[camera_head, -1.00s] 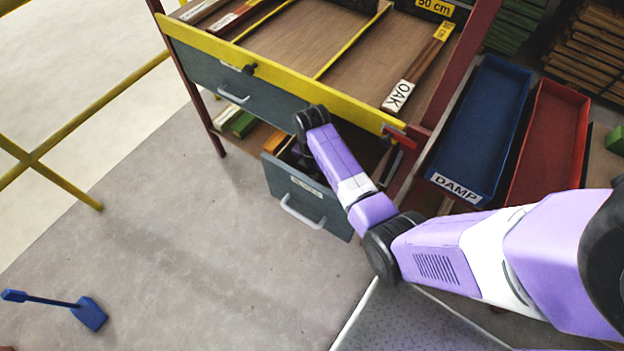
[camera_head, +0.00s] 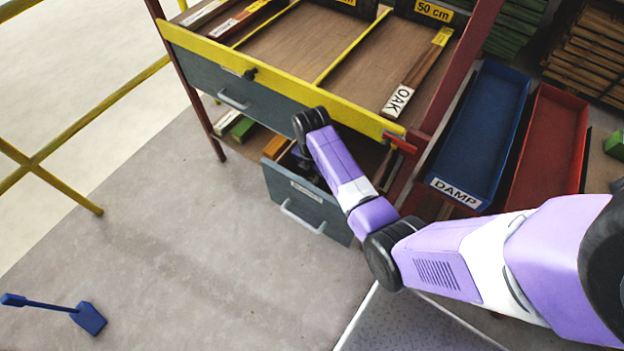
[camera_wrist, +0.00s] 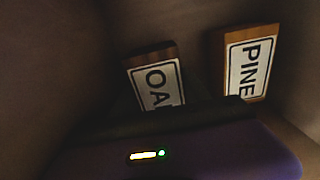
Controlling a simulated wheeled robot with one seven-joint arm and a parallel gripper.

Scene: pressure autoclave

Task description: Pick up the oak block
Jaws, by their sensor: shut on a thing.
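The oak block (camera_wrist: 152,75) is in the wrist view, a brown block with a white label reading "OA"; the rest of the label is hidden behind my gripper. My gripper (camera_wrist: 165,112) is shut on this block, its purple body filling the lower edge of the wrist view. The fingertips are dark and hard to make out. In the head view my gripper reaches down into the open drawer (camera_head: 305,200), where my wrist and the drawer front hide the block and the fingers.
A lighter pine block (camera_wrist: 247,65) stands close beside the oak block. Dark walls surround both. Above the drawer are a yellow-edged tray (camera_head: 290,85) and another piece labelled OAK (camera_head: 398,100). A blue DAMP bin (camera_head: 480,130) and a red bin (camera_head: 550,140) stand at right.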

